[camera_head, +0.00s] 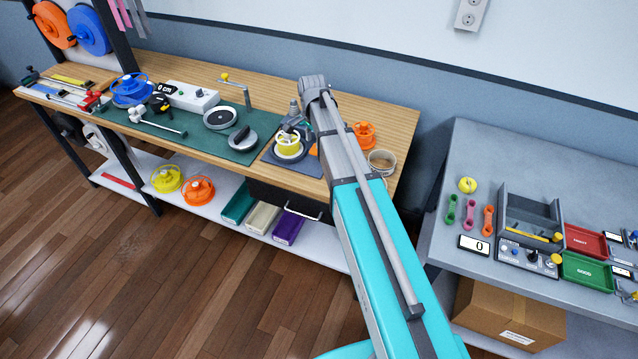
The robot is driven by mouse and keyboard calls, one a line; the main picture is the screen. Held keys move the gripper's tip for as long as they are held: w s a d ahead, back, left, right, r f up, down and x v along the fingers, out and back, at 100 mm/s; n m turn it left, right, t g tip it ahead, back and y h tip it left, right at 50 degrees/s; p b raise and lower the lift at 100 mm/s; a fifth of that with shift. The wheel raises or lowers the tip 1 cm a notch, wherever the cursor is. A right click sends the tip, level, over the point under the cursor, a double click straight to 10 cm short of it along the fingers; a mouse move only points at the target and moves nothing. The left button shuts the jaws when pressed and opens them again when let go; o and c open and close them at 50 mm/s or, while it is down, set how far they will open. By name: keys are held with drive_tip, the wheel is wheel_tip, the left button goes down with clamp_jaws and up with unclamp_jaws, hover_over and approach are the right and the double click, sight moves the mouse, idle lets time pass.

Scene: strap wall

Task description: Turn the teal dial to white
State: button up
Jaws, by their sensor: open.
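I cannot make out a clear teal dial in the head view; it may be hidden or too small to tell. My gripper (291,127) is over the right part of the wooden workbench (340,97), just above and behind a yellow spool-like part (288,143) on a dark pad. It is open and looks empty. Its fingertips are small and partly blurred into the things around them, so contact cannot be told.
Right of my arm are an orange part (362,135) and a round tin (382,162). A grey table (480,160) with trays and a knobbed box (528,258) stands right.

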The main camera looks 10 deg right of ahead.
drive_tip(key=s+f+n+b, duration=0.2)
drive_tip(key=s+f+b, duration=0.1)
drive_tip(key=s+f, duration=0.1)
drive_tip(key=s+f+n+b, duration=0.2)
drive_tip(key=s+f+b, duration=0.2)
drive_tip(key=shift+s+a+f+b, duration=0.1)
drive_tip(key=shift+s+b, duration=0.15)
drive_tip(key=shift+b, duration=0.05)
drive_tip(key=shift+n, duration=0.3)
idle(0.3)
drive_tip(key=s+n, duration=0.7)
drive_tip(key=s, duration=0.7)
drive_tip(key=shift+n, duration=0.4)
idle(0.5)
